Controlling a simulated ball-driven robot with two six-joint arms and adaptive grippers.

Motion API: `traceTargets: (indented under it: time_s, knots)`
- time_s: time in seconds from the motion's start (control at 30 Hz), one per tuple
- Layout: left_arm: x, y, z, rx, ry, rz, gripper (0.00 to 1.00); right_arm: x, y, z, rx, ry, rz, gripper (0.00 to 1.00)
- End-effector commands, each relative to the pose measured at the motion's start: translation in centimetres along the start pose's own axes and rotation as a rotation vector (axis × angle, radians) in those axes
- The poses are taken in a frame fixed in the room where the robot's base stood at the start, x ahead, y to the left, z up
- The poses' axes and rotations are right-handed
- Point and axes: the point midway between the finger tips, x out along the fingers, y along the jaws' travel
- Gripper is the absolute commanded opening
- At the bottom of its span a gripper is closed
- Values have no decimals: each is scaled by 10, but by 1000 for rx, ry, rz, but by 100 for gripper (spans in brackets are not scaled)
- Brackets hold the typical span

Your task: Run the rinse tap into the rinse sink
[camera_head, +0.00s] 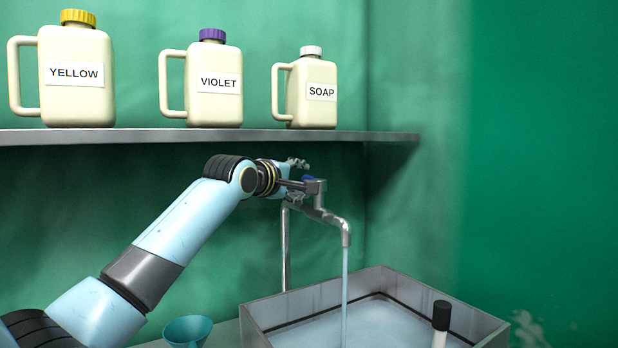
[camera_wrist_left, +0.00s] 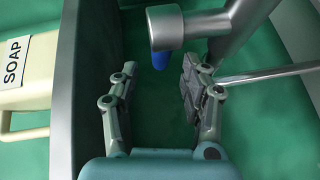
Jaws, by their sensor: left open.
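The metal tap (camera_head: 330,216) stands behind the rinse sink (camera_head: 308,300), with a blue part near its top. A stream of pale blue water (camera_head: 345,290) falls from its spout into the sink, where water lies. My left gripper (camera_head: 300,186) is at the top of the tap, partly hidden by the tap and arm. In the left wrist view my left gripper (camera_wrist_left: 152,88) is open, its fingers apart with nothing clamped between them. Grey tap parts with blue pieces (camera_wrist_left: 165,28) lie just beyond the fingertips; I cannot tell whether they touch. My right gripper is not in view.
A shelf (camera_head: 200,137) above the arm carries the YELLOW jug (camera_head: 76,95), VIOLET jug (camera_head: 214,100) and SOAP jug (camera_head: 312,105). A teal funnel-shaped cup (camera_head: 187,331) stands left of the sink. A black-topped pale cylinder (camera_head: 440,325) rises at the sink's front right.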

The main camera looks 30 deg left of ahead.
Motion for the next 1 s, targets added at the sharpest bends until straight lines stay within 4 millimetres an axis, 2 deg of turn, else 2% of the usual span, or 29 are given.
traceTargets:
  time_s: [0.1, 0.3, 0.7, 1.0]
  knots:
    - [22, 2, 0, -2, 0, -1, 46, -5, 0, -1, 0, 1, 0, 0]
    - [46, 1, 0, -1, 0, -1, 46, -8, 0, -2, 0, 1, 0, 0]
    - [54, -1, 0, 2, 1, 0, 46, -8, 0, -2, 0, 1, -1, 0]
    - [54, 0, 0, 1, 1, 0, 8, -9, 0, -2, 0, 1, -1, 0]
